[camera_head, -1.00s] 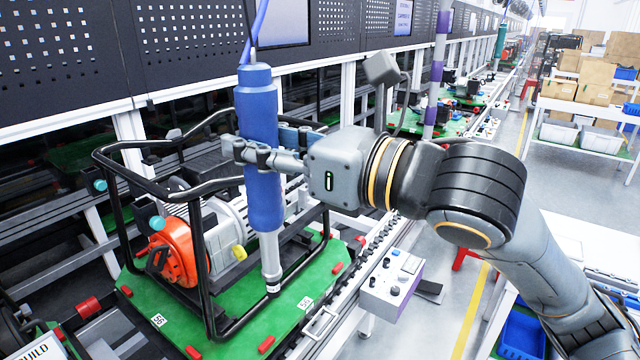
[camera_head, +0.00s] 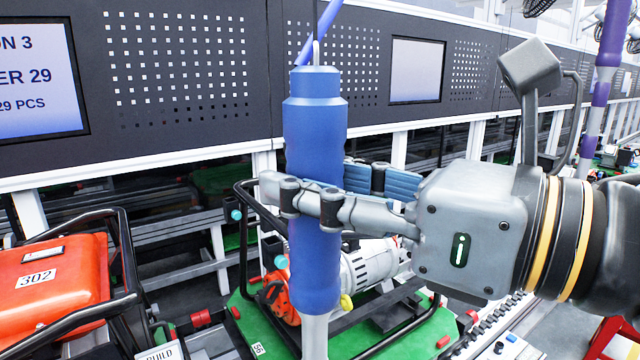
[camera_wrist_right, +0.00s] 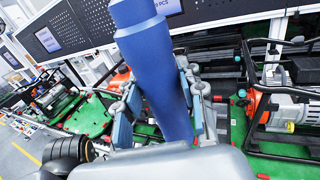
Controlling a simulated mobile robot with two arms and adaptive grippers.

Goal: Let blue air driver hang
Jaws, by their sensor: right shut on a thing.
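The blue air driver (camera_head: 314,130) is upright in the head view, with a blue hose or cord running up from its top and a grey shaft at its lower end, cut off by the frame. My right gripper (camera_head: 318,205) comes in from the right and is shut around the driver's body, one finger in front and blue pads behind. In the right wrist view the driver (camera_wrist_right: 150,60) stands between the two blue-padded fingers. My left gripper is not in view.
A generator with a black tube frame stands on a green pallet (camera_head: 245,318) behind and below the driver. An orange unit marked 302 (camera_head: 50,275) is at the left. A dark perforated panel with screens (camera_head: 415,70) runs behind. Conveyor rollers (camera_head: 490,330) are at lower right.

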